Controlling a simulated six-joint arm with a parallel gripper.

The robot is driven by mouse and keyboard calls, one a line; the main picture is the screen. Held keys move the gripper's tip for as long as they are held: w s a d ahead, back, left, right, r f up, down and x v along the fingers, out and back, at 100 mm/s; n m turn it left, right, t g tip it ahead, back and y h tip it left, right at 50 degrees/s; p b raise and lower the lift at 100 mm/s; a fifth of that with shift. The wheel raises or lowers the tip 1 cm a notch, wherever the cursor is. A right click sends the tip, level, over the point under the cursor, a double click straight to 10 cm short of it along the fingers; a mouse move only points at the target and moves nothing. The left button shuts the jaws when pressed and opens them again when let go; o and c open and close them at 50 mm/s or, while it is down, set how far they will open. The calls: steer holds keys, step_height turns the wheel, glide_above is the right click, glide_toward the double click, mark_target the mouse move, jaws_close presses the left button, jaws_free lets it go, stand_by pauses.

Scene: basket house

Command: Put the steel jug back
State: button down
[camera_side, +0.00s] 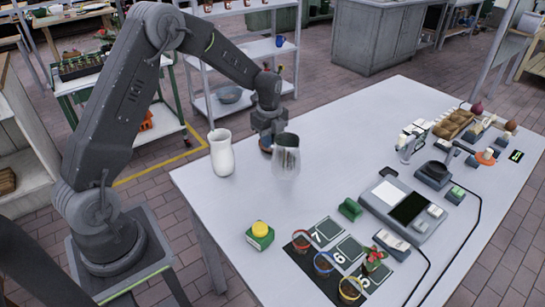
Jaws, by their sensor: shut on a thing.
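The steel jug (287,162) is a shiny grey vessel at the left part of the white table (345,125). It looks upright. I cannot tell whether its base touches the table or hangs just above it. My gripper (272,133) points down at the jug's upper left side and is shut on it. The fingertips are partly hidden by the gripper body and the jug.
A white ceramic jug (221,154) stands left of my gripper. A yellow-capped green container (260,235), numbered dark mats with small bowls (324,262), and a grey console (408,205) occupy the front and right. The table's back middle is clear.

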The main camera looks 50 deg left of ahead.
steer(key=shift+f, duration=2.4)
steer(key=shift+f, duration=0.1)
steer(key=c, duration=1.1)
jaws_free()
